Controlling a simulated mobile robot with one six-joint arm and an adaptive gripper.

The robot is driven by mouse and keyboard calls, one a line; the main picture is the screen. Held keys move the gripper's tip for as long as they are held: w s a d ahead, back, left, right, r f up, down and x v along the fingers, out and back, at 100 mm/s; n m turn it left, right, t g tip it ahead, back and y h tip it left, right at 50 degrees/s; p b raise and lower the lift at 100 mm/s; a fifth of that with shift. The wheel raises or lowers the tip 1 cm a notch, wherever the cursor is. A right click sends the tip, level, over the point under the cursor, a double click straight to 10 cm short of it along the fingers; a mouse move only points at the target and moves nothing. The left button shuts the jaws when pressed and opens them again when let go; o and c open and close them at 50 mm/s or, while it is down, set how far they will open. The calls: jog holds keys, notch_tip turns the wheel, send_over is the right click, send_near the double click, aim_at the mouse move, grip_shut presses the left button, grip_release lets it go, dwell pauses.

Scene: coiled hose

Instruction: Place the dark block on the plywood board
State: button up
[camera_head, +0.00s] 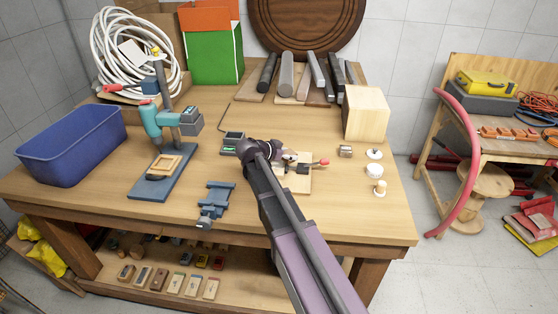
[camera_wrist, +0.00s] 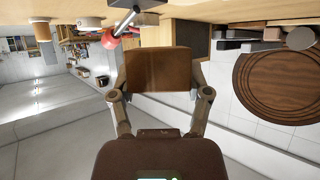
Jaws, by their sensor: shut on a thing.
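My gripper (camera_wrist: 162,97) is shut on the dark block (camera_wrist: 160,68), a brown block with a flat face, held between the two fingers in the wrist view. In the head view my gripper (camera_head: 283,153) is over the right-middle of the workbench, at the back of a small pale plywood board (camera_head: 297,186). My arm covers the board's left part. A toggle clamp with a red handle (camera_head: 321,162) is at the board's right side; its red tip also shows in the wrist view (camera_wrist: 110,41). The gap between block and board cannot be judged.
A wooden cube (camera_head: 366,113), a small metal block (camera_head: 345,151) and several white round pieces stand right of the board. A blue vise-like tool (camera_head: 214,199), a drill press (camera_head: 160,130) and a blue bin (camera_head: 68,145) are left. Bars lie at the back.

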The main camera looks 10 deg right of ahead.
aim_at(277, 165)
jog(key=shift+w+a+f, duration=0.15)
jog(key=shift+w+a, duration=0.95)
jog(key=shift+a, duration=0.2)
jog(key=shift+w+a, duration=0.4)
jog(key=shift+a+f+b, duration=0.1)
jog(key=shift+f+b, duration=0.25)
jog(key=shift+b, duration=0.1)
notch_tip(277, 165, down, 3)
jog(key=b, duration=0.3)
jog(key=shift+f, duration=0.1)
jog(key=o, duration=1)
jog(key=shift+o, duration=0.2)
